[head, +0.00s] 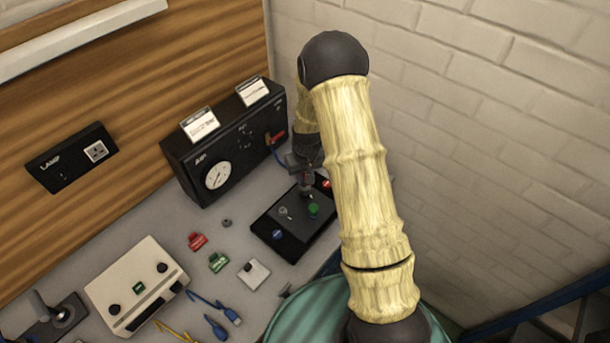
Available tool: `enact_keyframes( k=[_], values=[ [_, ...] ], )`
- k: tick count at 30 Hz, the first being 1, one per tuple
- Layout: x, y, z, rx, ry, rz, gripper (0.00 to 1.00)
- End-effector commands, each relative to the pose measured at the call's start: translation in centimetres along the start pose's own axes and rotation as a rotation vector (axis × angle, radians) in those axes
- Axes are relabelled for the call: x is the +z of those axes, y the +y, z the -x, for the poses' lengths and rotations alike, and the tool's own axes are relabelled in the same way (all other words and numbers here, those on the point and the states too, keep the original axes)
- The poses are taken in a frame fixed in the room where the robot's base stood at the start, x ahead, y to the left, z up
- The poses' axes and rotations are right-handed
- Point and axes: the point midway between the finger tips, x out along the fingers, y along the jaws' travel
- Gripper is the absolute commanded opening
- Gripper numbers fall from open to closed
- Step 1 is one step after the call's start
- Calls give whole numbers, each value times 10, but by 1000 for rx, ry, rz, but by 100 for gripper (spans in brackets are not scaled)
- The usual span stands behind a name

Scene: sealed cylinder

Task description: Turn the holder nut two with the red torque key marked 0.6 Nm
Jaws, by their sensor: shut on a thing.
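My gripper (306,186) points down over the far part of a black board (284,247) on the bench. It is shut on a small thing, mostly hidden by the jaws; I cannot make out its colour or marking. A red round piece (326,184) with a pale mark shows at the board's far right, just beside the gripper. A green piece (313,210), a blue piece (278,234) and a small grey metal piece (285,212) are also on the board. I cannot read 0.6 Nm anywhere, and I cannot tell which part is holder nut two.
A black box with a gauge (217,176) stands behind the board. Left of the board lie red (197,241) and green (218,262) blocks, a white square piece (253,273) and blue-handled tools (215,327). A beige control box (135,285) stands further left. My arm hides the right side.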

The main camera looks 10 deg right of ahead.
Motion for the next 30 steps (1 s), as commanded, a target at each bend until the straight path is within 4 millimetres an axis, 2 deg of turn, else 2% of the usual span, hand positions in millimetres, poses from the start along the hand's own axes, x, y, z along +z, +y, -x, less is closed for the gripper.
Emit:
enact_keyframes(
  k=[3,13,22,30],
  values=[
    [-1,-1,1,11,3,-88,0],
    [-1,-1,1,14,3,-120,0],
    [-1,-2,2,54,3,-446,0],
    [-1,-2,1,64,3,-544,0]
  ],
)
